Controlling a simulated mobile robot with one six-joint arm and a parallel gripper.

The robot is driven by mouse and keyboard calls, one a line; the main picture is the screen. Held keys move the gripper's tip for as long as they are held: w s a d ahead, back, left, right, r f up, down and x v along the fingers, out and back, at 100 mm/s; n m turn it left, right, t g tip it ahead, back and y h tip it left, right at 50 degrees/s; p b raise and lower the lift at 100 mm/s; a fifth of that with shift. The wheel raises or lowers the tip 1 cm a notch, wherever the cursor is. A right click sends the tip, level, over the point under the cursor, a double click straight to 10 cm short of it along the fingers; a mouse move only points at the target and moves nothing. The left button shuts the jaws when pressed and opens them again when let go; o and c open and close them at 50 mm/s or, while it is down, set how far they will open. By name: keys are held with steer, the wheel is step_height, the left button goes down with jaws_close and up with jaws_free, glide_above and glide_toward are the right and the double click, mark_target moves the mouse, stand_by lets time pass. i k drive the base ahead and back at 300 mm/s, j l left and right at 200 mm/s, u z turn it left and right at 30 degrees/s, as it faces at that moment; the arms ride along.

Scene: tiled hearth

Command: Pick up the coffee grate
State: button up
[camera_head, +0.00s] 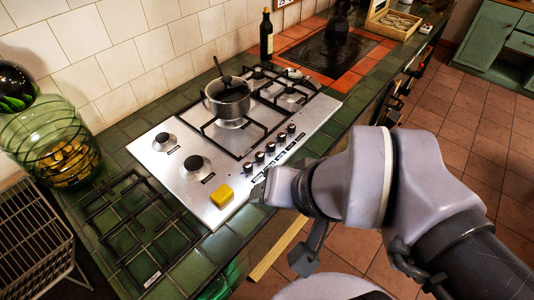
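A black wire grate (122,228) lies flat on the green tiled counter, left of the steel hob. It has a small pale label near its front edge, too small to read. It is the loose grate in view; I cannot tell for sure that it is the coffee grate. My arm comes in from the right. My gripper (262,188) seems to be at the hob's front edge, right of the yellow sponge and well apart from the loose grate. Its fingers are too unclear to show whether they are open or shut.
The hob (180,178) has bare burners on its left and a pot (228,100) on its fitted grates. A yellow sponge (222,196) lies at its front left. A green glass jar (50,145) and a wire rack (35,235) stand left of the loose grate. A dark bottle (266,35) stands behind.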

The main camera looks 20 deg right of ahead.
mark_target(102, 239)
steer(key=u, duration=1.4)
